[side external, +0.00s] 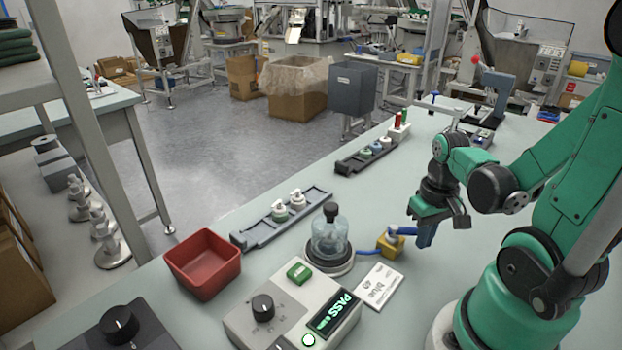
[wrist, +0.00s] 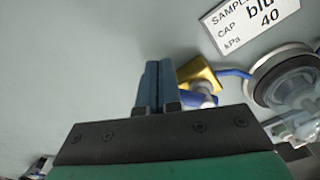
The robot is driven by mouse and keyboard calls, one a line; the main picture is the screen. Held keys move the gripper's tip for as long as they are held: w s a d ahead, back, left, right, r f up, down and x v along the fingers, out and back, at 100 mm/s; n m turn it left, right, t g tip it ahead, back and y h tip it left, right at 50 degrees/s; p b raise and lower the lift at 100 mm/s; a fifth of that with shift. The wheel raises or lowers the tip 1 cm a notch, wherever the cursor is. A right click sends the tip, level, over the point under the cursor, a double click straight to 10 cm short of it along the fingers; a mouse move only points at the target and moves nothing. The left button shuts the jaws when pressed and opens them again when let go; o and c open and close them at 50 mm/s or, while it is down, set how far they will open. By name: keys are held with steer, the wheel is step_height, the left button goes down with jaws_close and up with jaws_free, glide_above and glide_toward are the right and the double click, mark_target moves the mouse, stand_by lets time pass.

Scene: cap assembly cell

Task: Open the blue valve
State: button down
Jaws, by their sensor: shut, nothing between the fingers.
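The valve is a yellow block (side external: 390,245) with blue tubing, on the table to the right of the clear jar (side external: 330,236). In the wrist view the yellow block (wrist: 197,72) lies just right of my fingers, and a blue part with a pale round end (wrist: 205,88) shows below it. My gripper (side external: 425,238) is shut and empty, its blue fingers pointing down close to the right of the valve. In the wrist view the fingers (wrist: 158,64) are together. I cannot tell whether they touch the valve, and my gripper hides part of it there.
A tester box with a green PASS display (side external: 334,313) stands in front of the jar. A white card reading "blue 40" (side external: 376,287) lies near the valve. A red bin (side external: 204,262) and a dark rail with caps (side external: 282,218) are to the left.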

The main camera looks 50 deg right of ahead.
steer(key=shift+d, duration=0.1)
steer(key=shift+w+d, duration=0.2)
steer(key=shift+d, duration=0.2)
steer(key=shift+w+d, duration=0.3)
steer(key=shift+d, duration=0.15)
stand_by(0.5)
